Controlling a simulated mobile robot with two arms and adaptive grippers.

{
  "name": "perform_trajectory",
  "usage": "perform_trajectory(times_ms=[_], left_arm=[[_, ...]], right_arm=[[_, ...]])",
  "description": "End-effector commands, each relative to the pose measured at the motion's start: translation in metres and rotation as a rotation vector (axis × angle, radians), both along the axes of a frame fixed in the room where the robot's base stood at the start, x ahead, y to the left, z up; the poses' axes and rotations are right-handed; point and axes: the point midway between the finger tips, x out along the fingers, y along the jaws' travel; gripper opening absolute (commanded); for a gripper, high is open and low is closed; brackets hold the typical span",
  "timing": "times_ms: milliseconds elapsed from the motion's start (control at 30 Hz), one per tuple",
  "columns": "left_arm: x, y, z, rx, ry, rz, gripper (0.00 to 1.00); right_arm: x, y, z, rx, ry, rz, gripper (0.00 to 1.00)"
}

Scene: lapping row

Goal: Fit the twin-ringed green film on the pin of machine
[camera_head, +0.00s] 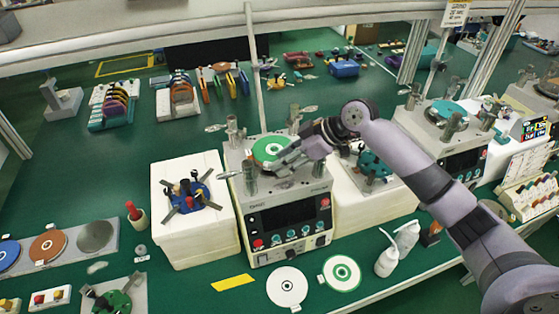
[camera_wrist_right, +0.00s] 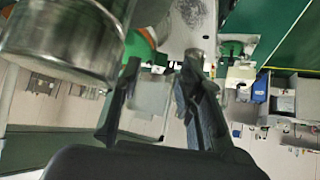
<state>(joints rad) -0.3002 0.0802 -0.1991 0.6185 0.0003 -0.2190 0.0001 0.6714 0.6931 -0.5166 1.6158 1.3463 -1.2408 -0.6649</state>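A green film (camera_head: 270,149) with a pale centre lies on top of the near machine (camera_head: 290,215), among its metal posts. The pin at its centre is too small to make out. A white disc with green rings (camera_head: 342,273) lies on the green table in front of the machine; I cannot tell which of the two is the twin-ringed film. My right gripper (camera_head: 283,167) is over the machine top, at the near right edge of the green film; contact is unclear. In the right wrist view its fingers (camera_wrist_right: 160,68) are apart, with no held thing visible. My left gripper is not in view.
A metal cylinder (camera_wrist_right: 65,40) is very close to the right wrist camera. A white disc (camera_head: 287,287) and a yellow strip (camera_head: 233,282) lie in front of the machine. White bottles (camera_head: 388,261) stand to the right. White blocks (camera_head: 195,225) flank the machine.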

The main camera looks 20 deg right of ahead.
Motion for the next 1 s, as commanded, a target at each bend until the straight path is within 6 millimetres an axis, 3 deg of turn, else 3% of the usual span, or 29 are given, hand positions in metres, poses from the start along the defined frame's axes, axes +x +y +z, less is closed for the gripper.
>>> perform_trajectory(times_ms=[300,500,1000], left_arm=[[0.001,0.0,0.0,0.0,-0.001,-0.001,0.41],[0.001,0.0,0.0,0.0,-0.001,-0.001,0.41],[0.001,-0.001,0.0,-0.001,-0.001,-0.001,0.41]], right_arm=[[-0.023,-0.043,0.048,-0.004,-0.003,-0.003,0.35],[-0.033,-0.06,0.067,-0.002,-0.001,-0.001,0.35],[-0.036,-0.064,0.073,-0.001,-0.001,0.0,0.35]])
